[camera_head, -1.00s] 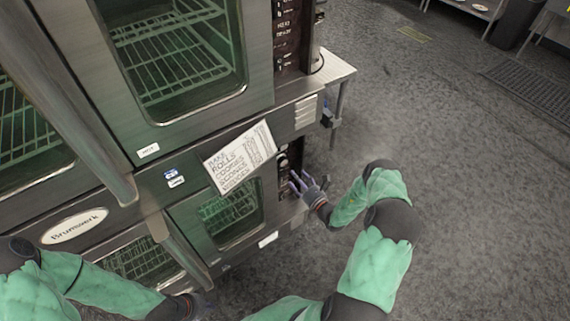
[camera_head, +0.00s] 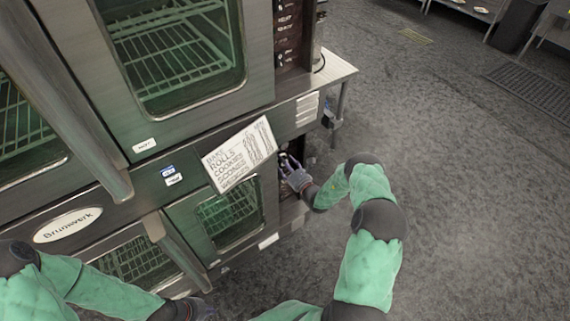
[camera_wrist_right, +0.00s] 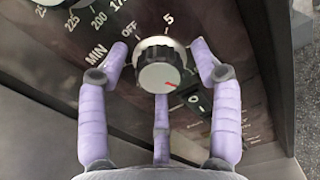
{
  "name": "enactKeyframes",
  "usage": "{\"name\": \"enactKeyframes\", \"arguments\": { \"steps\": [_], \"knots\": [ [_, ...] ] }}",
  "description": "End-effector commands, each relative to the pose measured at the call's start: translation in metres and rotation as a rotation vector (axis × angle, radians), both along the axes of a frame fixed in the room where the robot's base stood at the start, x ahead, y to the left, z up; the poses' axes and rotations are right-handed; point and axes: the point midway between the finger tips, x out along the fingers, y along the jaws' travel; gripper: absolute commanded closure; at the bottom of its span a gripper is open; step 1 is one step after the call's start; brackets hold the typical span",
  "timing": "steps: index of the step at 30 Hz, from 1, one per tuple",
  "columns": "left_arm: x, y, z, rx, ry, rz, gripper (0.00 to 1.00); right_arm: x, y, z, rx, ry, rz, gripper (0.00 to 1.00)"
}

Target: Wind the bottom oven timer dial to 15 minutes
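The timer dial (camera_wrist_right: 162,68) is a dark ribbed knob with a pale grey face and a short red mark, which lies at the lower right of the face in the right wrist view. "MIN", "OFF" and "5" are printed around the dial; other minute marks are hidden. My right gripper (camera_head: 290,170) is at the bottom oven's control panel (camera_head: 288,212). Its lilac fingers stand around the dial, with a visible gap on the left and right; the lower finger reaches the dial's underside, contact unclear. My left gripper (camera_head: 200,306) is dark at the bottom edge, fingers unclear.
A paper sign (camera_head: 240,155) hangs beside the panel. The bottom oven door (camera_head: 190,235) and its long handle are left of it. A temperature scale and dial (camera_wrist_right: 50,5) and a rocker switch (camera_wrist_right: 196,103) flank the timer. Open floor (camera_head: 470,200) lies to the right.

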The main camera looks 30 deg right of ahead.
Motion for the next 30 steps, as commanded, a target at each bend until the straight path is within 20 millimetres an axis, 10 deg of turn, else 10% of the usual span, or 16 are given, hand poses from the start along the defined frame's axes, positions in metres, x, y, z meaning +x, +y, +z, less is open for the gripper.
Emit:
{"name": "enactKeyframes", "arguments": {
  "steps": [6,21,22,24,30],
  "knots": [
    [0.0,0.0,0.0,0.0,0.0,0.0,1.0,-0.0001,-0.0001,0.0001,-0.001,0.0,0.0,0.91],
    [0.0,0.0001,0.0007,0.0,0.0,0.0,1.0,0.0002,-0.0005,0.0003,-0.052,-0.004,0.0,0.91],
    [0.0,0.0001,0.0007,0.0,0.0,0.0,1.0,0.0002,-0.0005,0.0003,-0.052,-0.004,0.0,0.53],
    [0.0,0.0001,0.0007,0.0,0.0,0.0,1.0,0.0002,-0.0005,0.0003,-0.052,-0.005,0.0,0.35],
    [0.0,0.0001,0.0007,0.0,0.0,0.0,1.0,0.0,-0.0002,0.0003,-0.052,-0.005,0.0,0.35]
  ]
}}
